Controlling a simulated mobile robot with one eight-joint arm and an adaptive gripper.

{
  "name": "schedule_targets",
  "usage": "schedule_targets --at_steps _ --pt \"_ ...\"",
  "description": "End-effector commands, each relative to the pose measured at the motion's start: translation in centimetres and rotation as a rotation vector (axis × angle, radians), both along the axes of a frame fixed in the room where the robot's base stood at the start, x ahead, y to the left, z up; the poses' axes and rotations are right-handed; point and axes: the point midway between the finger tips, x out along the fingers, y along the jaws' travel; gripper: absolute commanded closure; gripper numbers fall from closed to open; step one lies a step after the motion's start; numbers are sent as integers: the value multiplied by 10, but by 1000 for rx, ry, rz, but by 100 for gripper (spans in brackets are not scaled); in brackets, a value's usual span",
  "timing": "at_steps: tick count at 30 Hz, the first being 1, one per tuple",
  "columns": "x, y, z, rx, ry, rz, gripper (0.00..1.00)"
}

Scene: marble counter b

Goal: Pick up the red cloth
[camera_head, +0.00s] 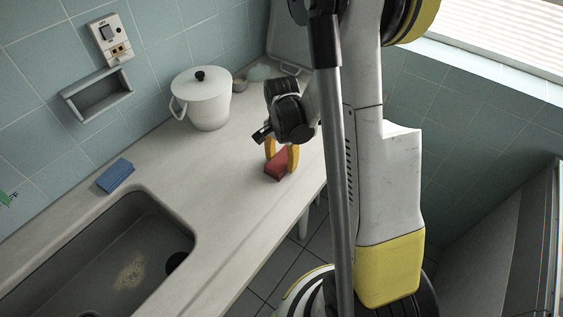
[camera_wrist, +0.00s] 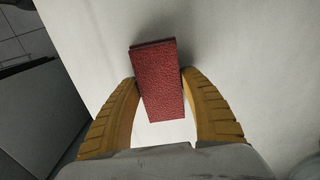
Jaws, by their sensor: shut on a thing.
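The red cloth (camera_head: 277,170) looks like a thick folded red block with a rough surface. In the wrist view the cloth (camera_wrist: 160,85) lies between the two yellow fingers. My gripper (camera_head: 282,157) is shut on it, with a finger against each side. In the head view the cloth is at the counter's right part, below the gripper. I cannot tell whether it touches the counter or is slightly above it.
A white lidded pot (camera_head: 207,102) stands behind, near the tiled wall. A blue sponge-like block (camera_head: 115,176) lies by the sink (camera_head: 110,250) at left. The counter (camera_head: 225,190) is clear around the cloth, and its front edge is close on the right.

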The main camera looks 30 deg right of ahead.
Motion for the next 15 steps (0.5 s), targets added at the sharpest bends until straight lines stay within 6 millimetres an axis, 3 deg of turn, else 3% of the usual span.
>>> schedule_targets --at_steps 8,14,15 --pt "0 0 11 0 0 0 77" --pt "0 0 45 0 0 0 77" --pt "-8 -4 50 0 0 -3 77"
